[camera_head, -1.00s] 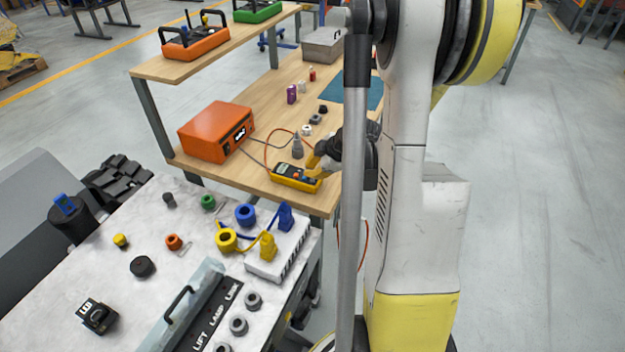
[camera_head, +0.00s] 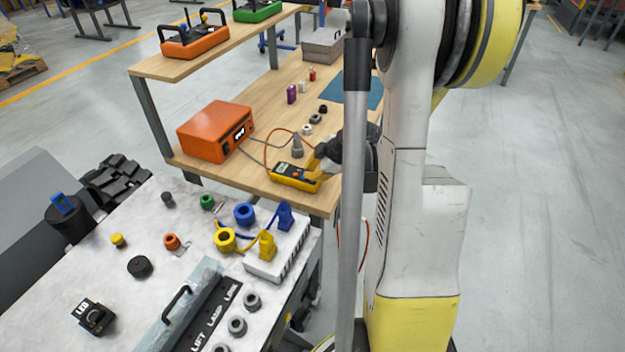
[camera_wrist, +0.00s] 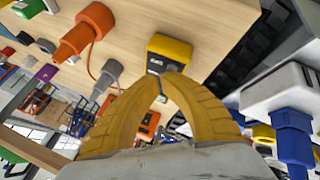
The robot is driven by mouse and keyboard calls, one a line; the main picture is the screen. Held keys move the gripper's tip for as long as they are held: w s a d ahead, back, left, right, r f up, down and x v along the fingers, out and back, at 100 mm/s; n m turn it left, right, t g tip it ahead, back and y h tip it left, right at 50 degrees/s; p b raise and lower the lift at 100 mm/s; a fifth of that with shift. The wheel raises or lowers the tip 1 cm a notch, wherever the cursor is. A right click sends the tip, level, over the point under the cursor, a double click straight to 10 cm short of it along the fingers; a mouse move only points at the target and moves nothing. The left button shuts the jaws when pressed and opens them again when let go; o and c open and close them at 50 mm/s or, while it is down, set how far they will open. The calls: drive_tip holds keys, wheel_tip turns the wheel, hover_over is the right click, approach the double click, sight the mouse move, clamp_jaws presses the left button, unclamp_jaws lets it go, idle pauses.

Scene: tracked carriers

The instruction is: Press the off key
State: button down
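A yellow handheld meter (camera_head: 292,178) with a dark face lies near the front edge of the wooden bench. Its keys are too small to read, so I cannot tell which one is the off key. My gripper (camera_head: 312,172) has yellow fingers and is at the meter's right end, low over it. In the wrist view the two fingertips (camera_wrist: 163,80) come together with nothing visible held between them. They overlap the lower part of the meter (camera_wrist: 172,48) and hide some of its face. I cannot tell whether they touch it.
An orange box (camera_head: 210,132) with a lit display stands left of the meter on the bench. An orange cable and a grey plug-like piece (camera_head: 297,147) lie just behind the meter. A white table (camera_head: 60,290) with small parts and a grey socket block (camera_head: 270,268) is in front.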

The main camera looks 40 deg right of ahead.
drive_tip(key=shift+f, duration=0.25)
idle(0.4)
drive_tip(key=shift+r+p, duration=0.4)
drive_tip(key=shift+r, duration=0.4)
drive_tip(key=shift+r, duration=0.15)
wheel_tip(320, 180, up, 5)
drive_tip(key=p, duration=0.3)
drive_tip(key=shift+p, duration=0.4)
